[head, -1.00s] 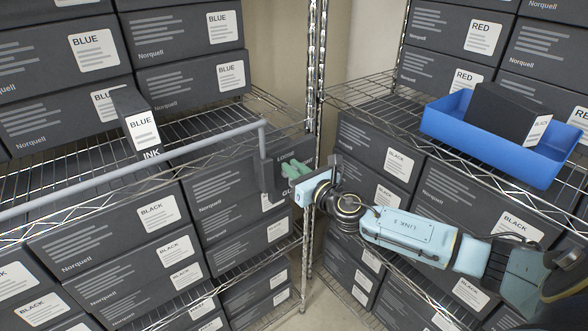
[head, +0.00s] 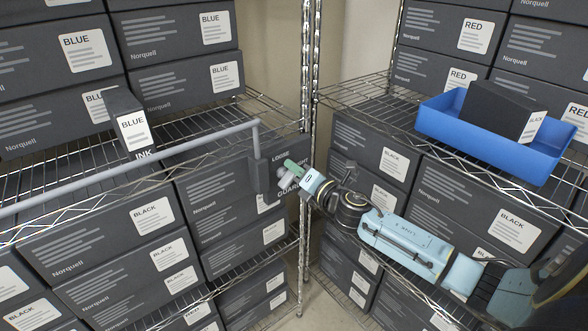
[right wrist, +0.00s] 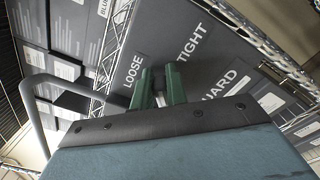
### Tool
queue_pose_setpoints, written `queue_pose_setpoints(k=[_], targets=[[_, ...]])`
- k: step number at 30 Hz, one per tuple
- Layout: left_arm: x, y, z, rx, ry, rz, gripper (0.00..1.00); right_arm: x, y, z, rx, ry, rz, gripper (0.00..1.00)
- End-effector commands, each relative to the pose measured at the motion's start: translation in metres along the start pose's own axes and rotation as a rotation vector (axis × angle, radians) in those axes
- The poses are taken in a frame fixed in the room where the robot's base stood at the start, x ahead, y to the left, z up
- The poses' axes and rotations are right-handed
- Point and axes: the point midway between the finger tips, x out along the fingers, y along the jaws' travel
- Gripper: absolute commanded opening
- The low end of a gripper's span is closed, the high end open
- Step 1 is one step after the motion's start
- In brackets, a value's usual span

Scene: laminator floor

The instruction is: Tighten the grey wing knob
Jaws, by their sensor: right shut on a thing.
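The dark panel (right wrist: 215,65) carries the words LOOSE, TIGHT and GUARD; it also shows in the head view (head: 280,153). The grey wing knob (right wrist: 158,76) is in front of it in the right wrist view, small and mostly hidden between the green fingers. LOOSE lies to its left and TIGHT to its upper right. My right gripper (right wrist: 160,84) is shut on the knob, a green finger on each side. In the head view the right gripper (head: 291,170) reaches the panel from the right. Which mark the wing points at, I cannot tell. My left gripper is not in view.
A grey guard bar (head: 150,164) runs across the left shelf and bends down beside the panel. Wire racks hold stacked dark boxes on both sides. A metal rack post (head: 308,110) stands just behind the panel. A blue bin (head: 490,142) sits on the right shelf.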

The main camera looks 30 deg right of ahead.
Motion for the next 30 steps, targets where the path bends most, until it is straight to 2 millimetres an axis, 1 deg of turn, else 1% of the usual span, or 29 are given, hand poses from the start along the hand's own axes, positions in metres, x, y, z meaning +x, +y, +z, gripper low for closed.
queue_pose_setpoints(k=[6, 15, 22, 30], targets=[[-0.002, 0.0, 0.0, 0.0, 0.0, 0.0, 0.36, 0.0, -0.006, -0.001, 0.209, -0.001, -0.002, 0.0], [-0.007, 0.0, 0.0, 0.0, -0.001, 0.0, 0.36, 0.0, -0.013, -0.003, 0.469, -0.001, -0.002, 0.0], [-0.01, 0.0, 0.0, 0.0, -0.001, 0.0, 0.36, 0.0, -0.016, -0.005, 0.611, -0.001, -0.001, 0.0], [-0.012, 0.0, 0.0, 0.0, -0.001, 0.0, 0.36, 0.0, -0.018, -0.006, 0.696, -0.001, -0.001, 0.0]])
